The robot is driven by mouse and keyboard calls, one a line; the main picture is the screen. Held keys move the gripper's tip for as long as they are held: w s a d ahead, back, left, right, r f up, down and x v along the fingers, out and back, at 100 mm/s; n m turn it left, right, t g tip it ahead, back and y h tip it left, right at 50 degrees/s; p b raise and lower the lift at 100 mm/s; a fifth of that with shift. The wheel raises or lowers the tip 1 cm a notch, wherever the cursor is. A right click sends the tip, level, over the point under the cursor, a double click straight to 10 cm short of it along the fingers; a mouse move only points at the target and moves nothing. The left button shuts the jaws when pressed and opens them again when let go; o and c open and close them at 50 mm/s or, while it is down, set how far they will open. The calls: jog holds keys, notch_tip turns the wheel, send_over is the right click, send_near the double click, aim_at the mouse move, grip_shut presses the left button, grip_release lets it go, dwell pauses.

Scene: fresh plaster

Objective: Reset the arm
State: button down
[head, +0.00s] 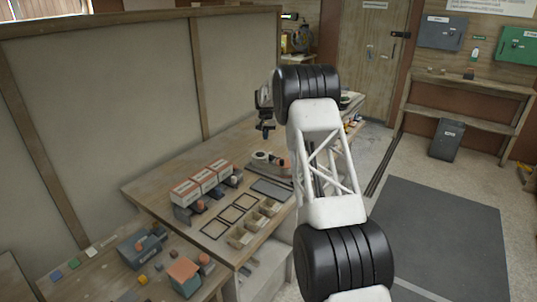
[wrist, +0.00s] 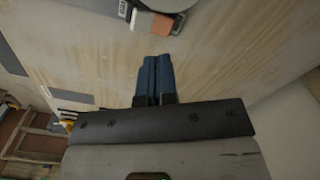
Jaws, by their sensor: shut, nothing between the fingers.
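My gripper (wrist: 155,68) shows in the wrist view with its two blue fingers side by side, shut and empty. Behind them is the pale wooden bench top, and the fingers appear apart from it. In the head view my white and black arm reaches out over the right side of the bench, and my gripper (head: 266,130) is a dark shape left of the arm's far end, above the bench. Its fingers are too small there to make out.
The wooden bench (head: 150,190) holds several red and white boxes (head: 203,178), black frames (head: 231,213) and small open bins (head: 254,222). A grey and orange device (head: 268,163) stands near the arm. A partition (head: 140,90) rises behind. The floor mat (head: 440,235) at right is clear.

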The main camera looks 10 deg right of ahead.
jog(key=shift+r, duration=0.15)
jog(key=s+a+r, duration=0.1)
jog(key=s+r, duration=1.5)
jog(key=r, duration=0.1)
jog(key=s+a+r+n+t, duration=0.1)
jog(key=s+r, duration=0.4)
jog(key=s, duration=0.6)
jog(key=s+r, duration=0.5)
jog(key=s, duration=0.6)
jog(key=s+n+t, duration=0.1)
jog(key=s, duration=2.2)
jog(key=s+f, duration=0.3)
jog(key=s, duration=0.8)
jog(key=s+a+f, duration=0.1)
jog(key=s+f, duration=0.3)
jog(key=s, duration=0.7)
jog(key=shift+s+a+f+n+t, duration=0.2)
jog(key=shift+s+n+t, duration=0.1)
jog(key=shift+s+n, duration=0.1)
